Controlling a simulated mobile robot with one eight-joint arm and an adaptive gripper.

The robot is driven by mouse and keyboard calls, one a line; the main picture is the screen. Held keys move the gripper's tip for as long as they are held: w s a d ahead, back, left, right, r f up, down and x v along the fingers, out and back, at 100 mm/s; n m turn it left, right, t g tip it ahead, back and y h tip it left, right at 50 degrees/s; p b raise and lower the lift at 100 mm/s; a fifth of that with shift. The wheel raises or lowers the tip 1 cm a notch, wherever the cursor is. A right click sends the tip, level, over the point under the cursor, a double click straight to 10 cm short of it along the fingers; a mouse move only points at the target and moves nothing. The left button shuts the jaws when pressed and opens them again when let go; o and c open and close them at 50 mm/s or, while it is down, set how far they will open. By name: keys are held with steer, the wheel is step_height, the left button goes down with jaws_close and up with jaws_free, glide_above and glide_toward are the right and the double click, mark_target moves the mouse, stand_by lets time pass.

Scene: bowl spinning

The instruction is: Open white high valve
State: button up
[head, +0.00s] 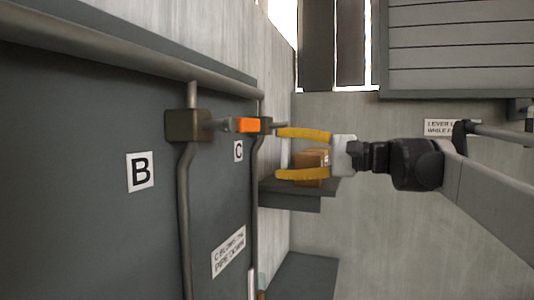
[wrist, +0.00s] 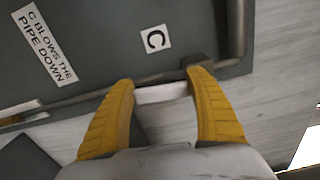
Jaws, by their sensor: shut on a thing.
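The white valve handle (wrist: 162,93) is a short pale bar beside the label C in the wrist view. It spans between the two yellow fingers of my gripper (wrist: 161,80), which touch or nearly touch its ends. In the head view my gripper (head: 278,153) reaches left to the panel near the label C, around a thin pale bar (head: 284,153). The handle's joint with the pipe is partly hidden by the fingers. My gripper is shut on the handle, its fingers held apart by its width.
An orange valve handle (head: 248,125) on a dark valve block (head: 187,125) sticks out close to my upper finger. A brown box (head: 312,167) stands on a grey ledge (head: 290,202) behind my gripper. Pipes run along the dark panel (head: 80,215). A sign (wrist: 45,45) reads "C blows the pipe down".

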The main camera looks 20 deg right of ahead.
steer(key=shift+w+d+f+n, duration=0.1)
steer(key=shift+w+d+n, duration=0.15)
steer(key=shift+n, duration=0.25)
steer(key=o, duration=1.4)
steer(key=v, duration=1.2)
